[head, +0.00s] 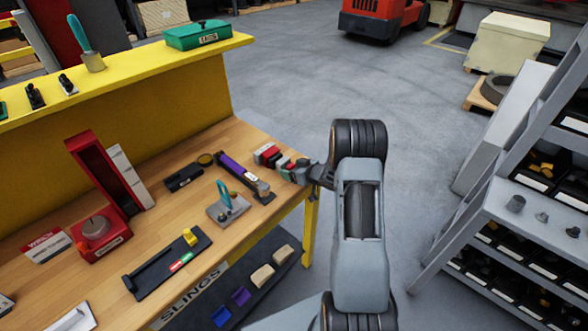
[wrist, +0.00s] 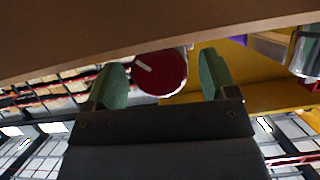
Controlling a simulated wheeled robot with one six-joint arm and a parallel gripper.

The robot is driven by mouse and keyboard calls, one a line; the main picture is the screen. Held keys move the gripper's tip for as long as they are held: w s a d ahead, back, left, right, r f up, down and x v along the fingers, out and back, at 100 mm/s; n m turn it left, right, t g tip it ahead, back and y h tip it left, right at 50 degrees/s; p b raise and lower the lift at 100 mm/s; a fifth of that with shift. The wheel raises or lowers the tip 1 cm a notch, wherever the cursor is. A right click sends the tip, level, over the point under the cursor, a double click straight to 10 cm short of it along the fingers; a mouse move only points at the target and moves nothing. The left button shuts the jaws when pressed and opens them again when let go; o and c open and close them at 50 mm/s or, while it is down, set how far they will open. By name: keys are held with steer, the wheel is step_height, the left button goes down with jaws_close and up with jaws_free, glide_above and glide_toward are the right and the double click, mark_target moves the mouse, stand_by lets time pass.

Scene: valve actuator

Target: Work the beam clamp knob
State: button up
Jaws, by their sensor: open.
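A round red knob (wrist: 162,74) with a white line shows in the wrist view, between the two green fingers of my gripper (wrist: 161,80). The fingers are apart, with a gap on both sides of the knob; I cannot tell how deep it sits between them. In the head view my gripper (head: 287,166) is at the right edge of the workbench, close against a small red and grey fixture (head: 268,155). The knob's face is not clear there, as the gripper partly hides the area.
The wooden workbench (head: 150,262) holds a purple-handled tool (head: 240,172), a grey block with a teal handle (head: 228,207), a black tray (head: 168,264) and a red stand (head: 97,235). A shelving rack (head: 500,210) stands at right. Open floor lies beyond the bench.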

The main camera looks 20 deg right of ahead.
steer(key=shift+w, duration=0.1)
steer(key=c, duration=0.9)
steer(key=shift+r+m+y+p, duration=0.3)
steer(key=shift+m+p, duration=0.2)
steer(key=shift+p, duration=0.4)
steer(key=shift+d+f+m+y+p, duration=0.1)
steer(key=shift+f+m+y+p, duration=0.15)
steer(key=shift+m+y+p, duration=0.25)
steer(key=o, duration=0.9)
steer(key=b+v, duration=0.2)
steer(key=v, duration=1.1)
steer(key=shift+s+d+r, duration=0.2)
steer(key=shift+s+r, duration=0.05)
steer(key=shift+r, duration=0.05)
